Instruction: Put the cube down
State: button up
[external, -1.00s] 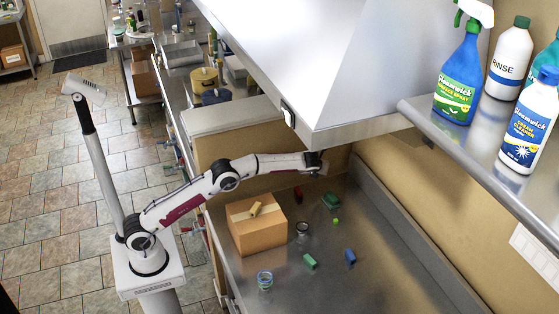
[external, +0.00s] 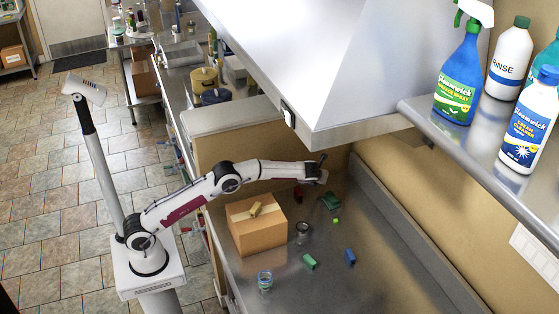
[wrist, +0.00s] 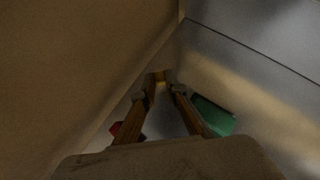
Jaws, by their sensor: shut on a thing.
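My gripper (external: 322,178) is over the far end of the steel counter, above and near a green block and a red object. In the wrist view its two fingers (wrist: 160,88) come together on a small yellowish thing (wrist: 160,76), taken to be the cube. Only a little of it shows between the fingertips, so its full shape is hidden. I cannot make it out in the external view. The wrist view is dim, and I cannot tell whether the thing touches a surface.
A red object (external: 298,193), a green block (external: 331,201), a small bright green thing (external: 336,221), a dark-rimmed jar (external: 302,230), green (external: 309,262) and blue (external: 350,257) blocks and a glass jar (external: 265,281) are on the counter.

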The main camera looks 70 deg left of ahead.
jog(key=shift+f, duration=2.5)
jog(key=shift+f, duration=0.2)
jog(key=o, duration=0.7)
jog(key=shift+r, duration=0.15)
jog(key=shift+s+d+r, duration=0.2)
jog(key=shift+d+r, duration=0.05)
jog(key=shift+r, duration=0.2)
jog(key=shift+v, duration=5.5)
